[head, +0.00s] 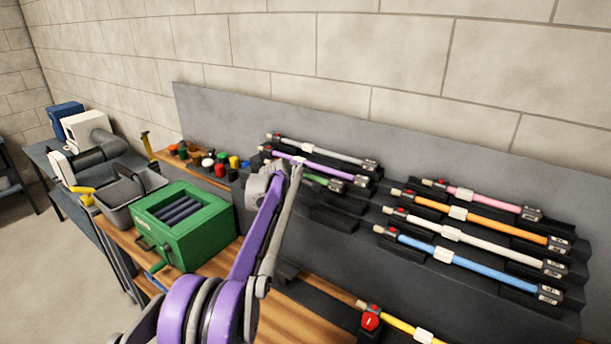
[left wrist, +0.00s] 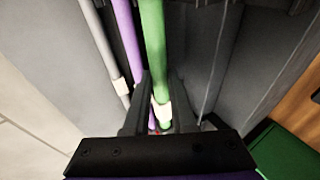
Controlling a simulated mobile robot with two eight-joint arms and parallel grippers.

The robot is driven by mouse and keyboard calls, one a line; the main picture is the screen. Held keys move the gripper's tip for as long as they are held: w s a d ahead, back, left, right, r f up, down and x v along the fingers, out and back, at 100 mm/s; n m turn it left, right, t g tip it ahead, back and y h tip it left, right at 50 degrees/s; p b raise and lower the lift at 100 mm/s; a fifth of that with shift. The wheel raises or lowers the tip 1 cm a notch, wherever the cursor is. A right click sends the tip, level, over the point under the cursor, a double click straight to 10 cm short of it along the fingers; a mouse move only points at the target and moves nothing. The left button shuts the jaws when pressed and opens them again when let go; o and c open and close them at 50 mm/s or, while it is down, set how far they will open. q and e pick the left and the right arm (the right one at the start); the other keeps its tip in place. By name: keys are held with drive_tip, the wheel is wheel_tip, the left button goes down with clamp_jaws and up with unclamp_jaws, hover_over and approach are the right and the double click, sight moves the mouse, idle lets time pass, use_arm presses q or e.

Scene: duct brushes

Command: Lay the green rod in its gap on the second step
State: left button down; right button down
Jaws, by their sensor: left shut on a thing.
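The green rod (head: 318,180) is at the left rack, just in front of and below the purple rod (head: 318,163). Its dark end cap shows at right; the arm hides its left part. My left gripper (head: 292,166) reaches to the rods' left portion. In the left wrist view the gripper's fingers (left wrist: 160,122) are shut on the green rod (left wrist: 152,45) near its white collar, with the purple rod (left wrist: 128,40) close alongside. I cannot tell whether the green rod touches its step. My right gripper is not in view.
A grey rod (head: 325,149) lies behind the purple one. Empty dark holders (head: 335,219) lie below the green rod. Pink, orange, white and blue (head: 465,263) rods fill the right rack. A yellow rod (head: 400,325) lies in front. A green box (head: 184,226) stands at left.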

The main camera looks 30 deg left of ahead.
use_arm(q)
drive_tip(key=shift+f, duration=0.15)
idle(0.4)
drive_tip(key=shift+f+b, duration=0.35)
drive_tip(key=shift+f, duration=0.5)
drive_tip(key=c, duration=0.7)
unclamp_jaws()
drive_tip(key=shift+o, duration=0.2)
